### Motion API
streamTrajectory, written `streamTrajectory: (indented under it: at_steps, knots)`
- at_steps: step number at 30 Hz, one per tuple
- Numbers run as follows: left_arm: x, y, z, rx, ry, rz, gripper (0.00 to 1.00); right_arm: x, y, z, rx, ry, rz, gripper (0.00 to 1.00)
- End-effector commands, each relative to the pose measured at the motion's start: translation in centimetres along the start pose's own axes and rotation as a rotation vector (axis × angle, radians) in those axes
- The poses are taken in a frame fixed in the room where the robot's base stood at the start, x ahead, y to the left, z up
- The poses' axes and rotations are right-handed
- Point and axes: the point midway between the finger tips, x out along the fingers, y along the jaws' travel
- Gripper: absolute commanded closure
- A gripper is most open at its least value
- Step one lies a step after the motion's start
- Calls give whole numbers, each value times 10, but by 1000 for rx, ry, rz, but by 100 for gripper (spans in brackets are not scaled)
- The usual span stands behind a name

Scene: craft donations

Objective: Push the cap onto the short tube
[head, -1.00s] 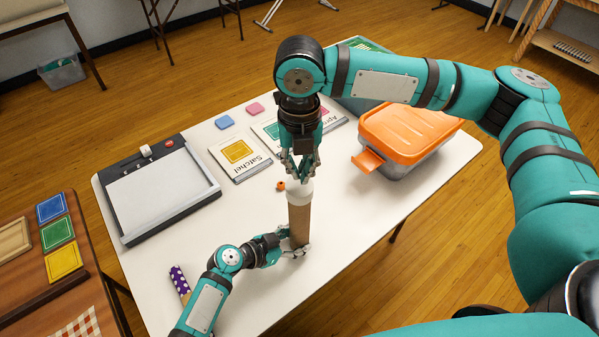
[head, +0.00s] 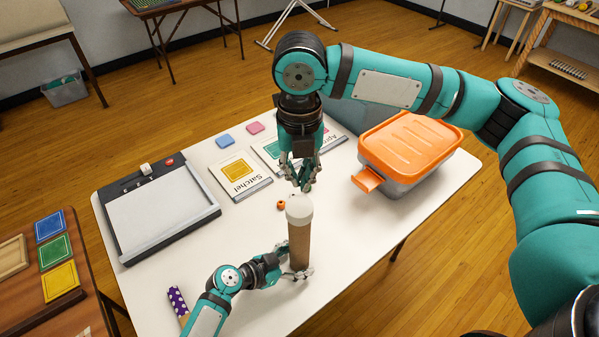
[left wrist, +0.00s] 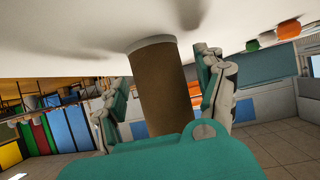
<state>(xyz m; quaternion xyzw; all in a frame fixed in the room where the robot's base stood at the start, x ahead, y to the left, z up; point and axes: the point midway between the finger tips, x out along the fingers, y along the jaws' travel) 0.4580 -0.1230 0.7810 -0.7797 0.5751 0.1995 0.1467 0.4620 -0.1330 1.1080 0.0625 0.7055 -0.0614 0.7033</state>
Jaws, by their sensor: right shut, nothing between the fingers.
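A brown cardboard tube (head: 299,245) stands upright on the white table. A white domed cap (head: 299,209) sits on its upper end; I cannot tell how deep it is seated. My left gripper (head: 300,273) is shut around the tube's lower part. In the left wrist view, the tube (left wrist: 162,90) stands between its two fingers, with a pale rim (left wrist: 150,43) at the end by the table. My right gripper (head: 303,186) is shut and empty, pointing down just above the cap. The cap is not visible in the left wrist view.
A small orange bead (head: 281,205) lies just behind the tube. A purple dotted tube (head: 178,303) lies near the left arm. A grey bin with an orange lid (head: 408,140) stands right. A Satchel booklet (head: 240,173) and a drawing board (head: 160,212) lie left.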

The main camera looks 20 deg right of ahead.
Motion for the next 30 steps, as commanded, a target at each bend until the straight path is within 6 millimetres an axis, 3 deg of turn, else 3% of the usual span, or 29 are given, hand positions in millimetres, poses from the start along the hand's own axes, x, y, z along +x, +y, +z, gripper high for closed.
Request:
streamTrajectory:
  at_steps: [11, 24, 30]
  knots:
    - [-8, -1, 1, 0, -1, -2, 26, 0, 0, 0, 0, 0, 0, 100]
    - [-93, 0, 1, 3, -2, 0, 26, 0, 0, 0, 0, 0, 0, 100]
    - [-116, 0, 1, 0, -1, 0, 26, 0, 0, 0, 0, 0, 0, 100]
